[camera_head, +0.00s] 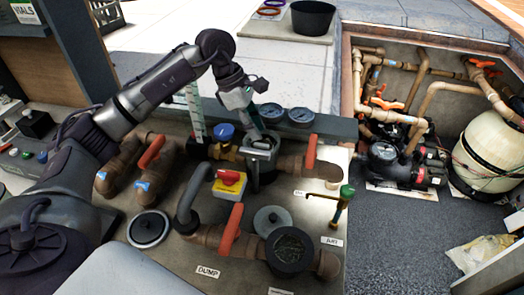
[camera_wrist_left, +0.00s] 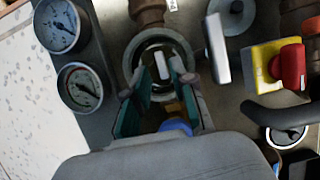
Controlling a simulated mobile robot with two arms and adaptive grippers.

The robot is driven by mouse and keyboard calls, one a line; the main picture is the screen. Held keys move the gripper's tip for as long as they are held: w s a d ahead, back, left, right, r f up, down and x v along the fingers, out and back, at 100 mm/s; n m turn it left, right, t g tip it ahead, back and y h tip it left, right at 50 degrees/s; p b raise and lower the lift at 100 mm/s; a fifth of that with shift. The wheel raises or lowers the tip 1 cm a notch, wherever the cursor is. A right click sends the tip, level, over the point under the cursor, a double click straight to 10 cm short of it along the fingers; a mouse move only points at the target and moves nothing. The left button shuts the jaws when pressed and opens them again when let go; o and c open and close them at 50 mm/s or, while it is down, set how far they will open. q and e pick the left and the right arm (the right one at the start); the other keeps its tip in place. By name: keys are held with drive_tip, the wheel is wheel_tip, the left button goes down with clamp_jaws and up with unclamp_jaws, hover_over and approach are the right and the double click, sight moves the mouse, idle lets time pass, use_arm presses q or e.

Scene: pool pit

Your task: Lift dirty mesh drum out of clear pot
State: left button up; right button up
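The pot (camera_head: 254,178) stands upright in the pipework, below my left gripper. Its round rim (camera_wrist_left: 143,50) shows from above in the left wrist view. Inside the rim is a pale upright bar (camera_wrist_left: 162,66), seemingly the mesh drum's handle; the mesh and any dirt on it are hidden. My left gripper (camera_head: 248,118) points down at the pot opening. In the left wrist view its two green-padded fingers (camera_wrist_left: 160,92) are spread apart, with the bar between and just beyond the tips. Nothing is visibly held. My right gripper is not in view.
A red and yellow switch (camera_head: 229,182), a blue-knobbed valve (camera_head: 224,133), two gauges (camera_head: 270,112) and an orange lever (camera_head: 310,152) crowd the pot. A grey disc (camera_head: 272,219) lies in front. A black tub (camera_head: 312,18) stands on a tray (camera_head: 270,29) at the back.

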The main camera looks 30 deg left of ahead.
sight(263, 144)
use_arm(q)
drive_tip(key=x, duration=0.1)
drive_tip(key=p+x, duration=0.1)
drive_tip(key=x, duration=0.1)
drive_tip(key=shift+a+f, duration=0.1)
drive_tip(key=shift+f, duration=0.6)
drive_tip(key=shift+c, duration=0.3)
clamp_jaws()
